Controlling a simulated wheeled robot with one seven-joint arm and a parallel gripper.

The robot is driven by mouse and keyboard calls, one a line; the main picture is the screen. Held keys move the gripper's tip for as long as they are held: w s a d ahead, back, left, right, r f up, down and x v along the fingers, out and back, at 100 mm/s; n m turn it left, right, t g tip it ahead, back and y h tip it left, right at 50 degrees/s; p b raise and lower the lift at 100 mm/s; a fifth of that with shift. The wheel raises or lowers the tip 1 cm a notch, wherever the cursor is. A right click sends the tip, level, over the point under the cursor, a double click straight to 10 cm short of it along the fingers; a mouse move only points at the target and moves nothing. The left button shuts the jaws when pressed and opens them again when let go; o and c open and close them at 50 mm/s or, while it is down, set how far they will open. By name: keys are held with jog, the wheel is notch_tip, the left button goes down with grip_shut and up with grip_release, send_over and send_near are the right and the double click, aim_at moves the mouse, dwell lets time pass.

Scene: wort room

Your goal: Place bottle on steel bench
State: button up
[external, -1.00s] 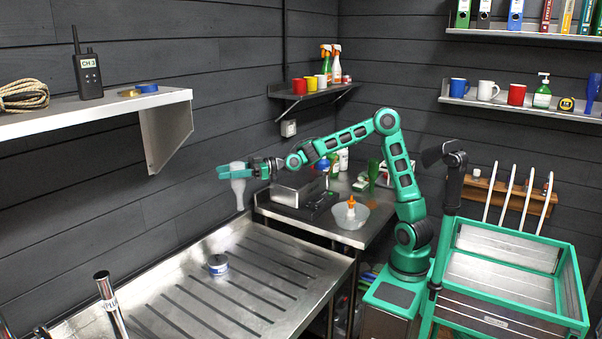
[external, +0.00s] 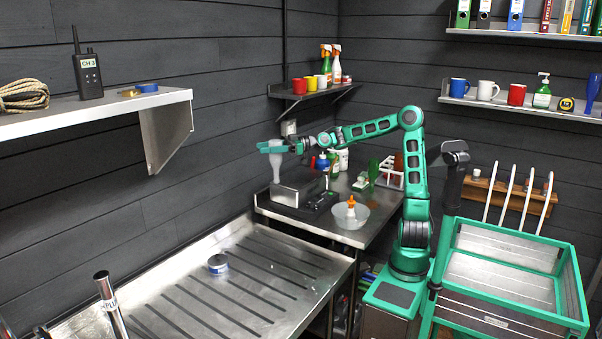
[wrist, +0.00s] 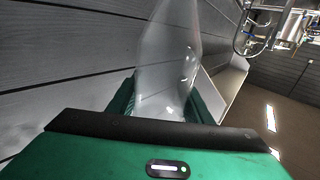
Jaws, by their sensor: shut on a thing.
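My gripper (external: 268,147) is shut on a clear, greyish bottle (external: 273,165) and holds it in the air, roughly upright. In the external view the bottle shows in front of the dark wall and the grey boxy device on the corner bench. In the wrist view the clear bottle (wrist: 170,65) stands between the two green fingers (wrist: 165,108). Two steel surfaces are in view: a wide slotted bench (external: 205,248) in front and a smaller steel bench (external: 345,236) in the corner. The bottle touches neither, as far as I can tell.
A blue-and-white tin (external: 218,264) lies on the slotted bench, otherwise largely bare. The corner bench holds a grey device (external: 287,195), a bowl (external: 350,215) with an orange-capped bottle, and several other bottles. A wall shelf (external: 315,95) with cups and spray bottles hangs above.

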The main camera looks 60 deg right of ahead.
jog(key=s+d+r+m+t+h, duration=0.1)
jog(key=s+d+r, duration=0.3)
jog(key=s+d, duration=0.6)
jog(key=s+d+r, duration=0.3)
jog(key=s+d, duration=0.3)
jog(key=d, duration=0.7)
jog(key=s+d+r+t+h, duration=0.1)
jog(key=s+d, duration=0.1)
jog(key=s, duration=0.3)
jog(key=s+d+r, duration=0.2)
jog(key=s, duration=0.4)
notch_tip(320, 180, down, 18)
jog(key=w+d+f, duration=0.1)
jog(key=d+f, duration=1)
jog(key=shift+w+f+m, duration=0.25)
jog(key=shift+w+m, duration=0.15)
jog(key=o, duration=1.6)
jog(key=shift+f, duration=0.1)
jog(key=shift+c, duration=0.2)
